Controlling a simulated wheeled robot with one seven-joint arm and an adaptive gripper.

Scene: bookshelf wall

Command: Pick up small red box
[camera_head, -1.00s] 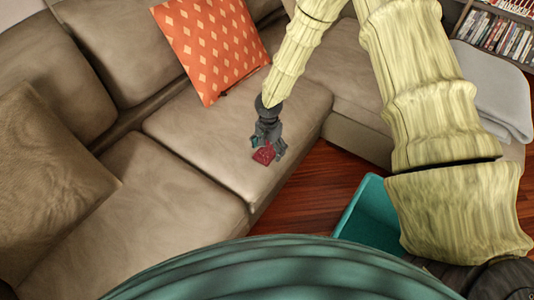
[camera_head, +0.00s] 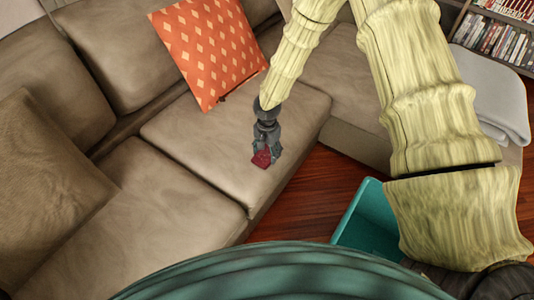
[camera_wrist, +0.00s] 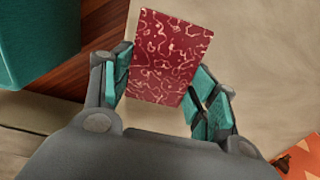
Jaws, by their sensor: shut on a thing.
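The small red box (camera_head: 262,159) is at the front part of the sofa's middle seat cushion. In the wrist view the red box (camera_wrist: 167,57) shows a pale squiggle pattern and sits between my two teal finger pads. My gripper (camera_head: 265,153) reaches down over the box, and in the wrist view my gripper (camera_wrist: 160,90) is shut on it, with a finger against each side. Whether the box touches the cushion or is just above it, I cannot tell.
The beige sofa (camera_head: 190,205) surrounds the box. An orange patterned pillow (camera_head: 210,50) leans on the backrest behind. A teal bin (camera_head: 368,218) stands on the wooden floor (camera_head: 310,185) to the right. A grey blanket (camera_head: 485,95) and a bookshelf (camera_head: 500,35) are at the far right.

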